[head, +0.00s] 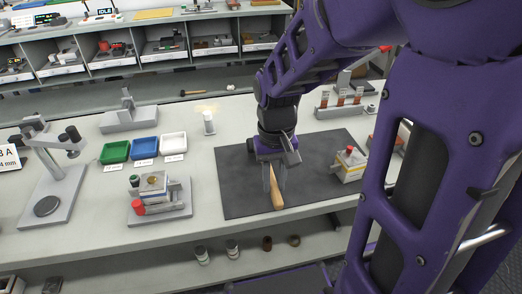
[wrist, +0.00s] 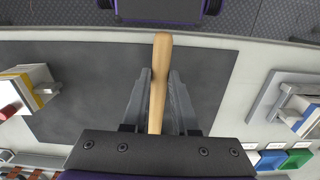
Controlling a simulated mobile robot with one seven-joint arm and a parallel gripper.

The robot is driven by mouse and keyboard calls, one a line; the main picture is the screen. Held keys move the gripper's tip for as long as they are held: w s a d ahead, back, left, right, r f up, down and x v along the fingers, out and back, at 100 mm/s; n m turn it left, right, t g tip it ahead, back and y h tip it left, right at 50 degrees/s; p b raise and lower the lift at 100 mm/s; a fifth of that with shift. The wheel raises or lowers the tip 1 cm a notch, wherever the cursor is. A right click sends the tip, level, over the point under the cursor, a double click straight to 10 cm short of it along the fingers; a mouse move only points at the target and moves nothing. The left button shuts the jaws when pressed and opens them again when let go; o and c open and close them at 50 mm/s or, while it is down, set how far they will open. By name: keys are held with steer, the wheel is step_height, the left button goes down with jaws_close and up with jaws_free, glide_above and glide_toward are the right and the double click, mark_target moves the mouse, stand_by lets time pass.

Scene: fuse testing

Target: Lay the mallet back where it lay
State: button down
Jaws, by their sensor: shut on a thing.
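The mallet shows as a pale wooden handle (head: 277,196) between my fingers, in the head view over the dark mat. In the wrist view the handle (wrist: 160,75) runs lengthwise between the fingers and past their tips. The mallet's head is hidden. My gripper (head: 275,184) points down over the front middle of the mat and is shut on the handle; it also shows in the wrist view (wrist: 160,80). The dark mat (head: 240,187) lies flat on the pale bench. I cannot tell whether the mallet touches the mat.
A fixture with a red knob (head: 350,165) stands at the mat's right side. Another fixture (head: 157,198) stands left of the mat, with green (head: 115,152), blue (head: 145,147) and white (head: 173,145) trays behind it. The mat's left part is bare.

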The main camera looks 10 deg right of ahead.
steer(key=shift+f+b, duration=0.5)
steer(key=shift+f, duration=0.2)
steer(key=c, duration=0.6)
jaws_free()
